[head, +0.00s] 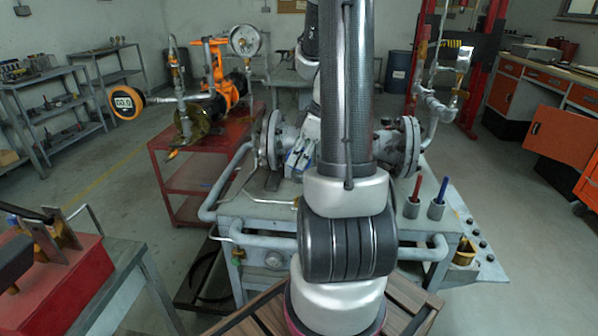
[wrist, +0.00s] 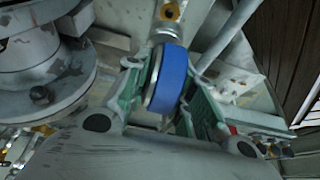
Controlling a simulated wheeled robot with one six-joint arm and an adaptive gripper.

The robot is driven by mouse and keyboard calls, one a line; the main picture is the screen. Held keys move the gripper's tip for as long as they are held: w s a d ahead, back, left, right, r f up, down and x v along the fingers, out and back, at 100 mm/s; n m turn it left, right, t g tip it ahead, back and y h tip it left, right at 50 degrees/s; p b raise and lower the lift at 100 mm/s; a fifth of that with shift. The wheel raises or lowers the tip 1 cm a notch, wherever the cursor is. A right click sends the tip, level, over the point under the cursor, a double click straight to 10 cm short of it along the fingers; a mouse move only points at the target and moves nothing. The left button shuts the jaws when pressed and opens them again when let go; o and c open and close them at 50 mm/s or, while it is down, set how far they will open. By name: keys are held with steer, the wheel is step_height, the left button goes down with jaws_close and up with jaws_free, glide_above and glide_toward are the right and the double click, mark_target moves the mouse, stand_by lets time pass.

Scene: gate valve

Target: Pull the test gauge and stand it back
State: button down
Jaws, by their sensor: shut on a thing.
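In the wrist view, a round blue-rimmed body, which looks like the test gauge (wrist: 168,82), sits edge-on between the green pads of my gripper (wrist: 167,88). The gripper is shut on it. Its face cannot be read. A grey metal fitting with a brass part (wrist: 170,13) meets it at the top of the picture; whether they are joined, I cannot tell. In the head view my own arm covers the middle of the workbench (head: 275,213), and I cannot make out the gripper or gauge clearly there.
A flanged pipe (head: 275,137) lies across the workbench. A red and a blue tool stand in grey cups (head: 412,207) at the right. An orange digital gauge (head: 126,102) and a white dial gauge (head: 245,40) are on the left assembly. A red box (head: 75,275) is at front left.

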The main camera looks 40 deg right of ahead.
steer(key=shift+r, duration=2.7)
